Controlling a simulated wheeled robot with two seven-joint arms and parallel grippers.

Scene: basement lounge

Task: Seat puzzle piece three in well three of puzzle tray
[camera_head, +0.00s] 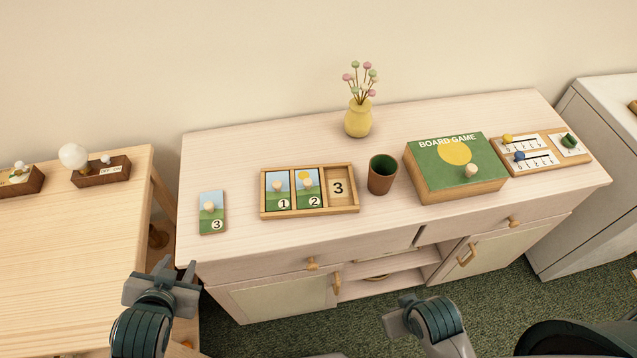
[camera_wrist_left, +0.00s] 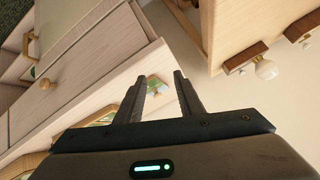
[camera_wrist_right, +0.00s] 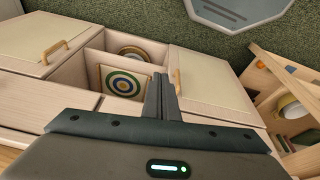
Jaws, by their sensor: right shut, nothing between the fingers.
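Puzzle piece three (camera_head: 212,222), a small card-like block with a landscape picture, a round knob and a "3", lies flat on the left end of the pale sideboard. To its right is the wooden puzzle tray (camera_head: 310,212). Pieces one (camera_head: 277,187) and two (camera_head: 309,192) sit in its left and middle wells. Well three (camera_head: 338,187), on the right, is empty and shows a "3". My left gripper (camera_head: 177,266) is open and empty, in front of the sideboard's left corner, short of piece three. My right gripper (camera_wrist_right: 160,78) is shut and empty, in front of the sideboard.
A brown cup (camera_head: 382,175) stands just right of the tray. Beyond it are a board game box (camera_head: 455,180) and a wooden game board (camera_head: 540,152). A yellow vase (camera_head: 358,118) stands behind. A lower wooden table (camera_head: 70,240) is at left. The sideboard top between piece and tray is clear.

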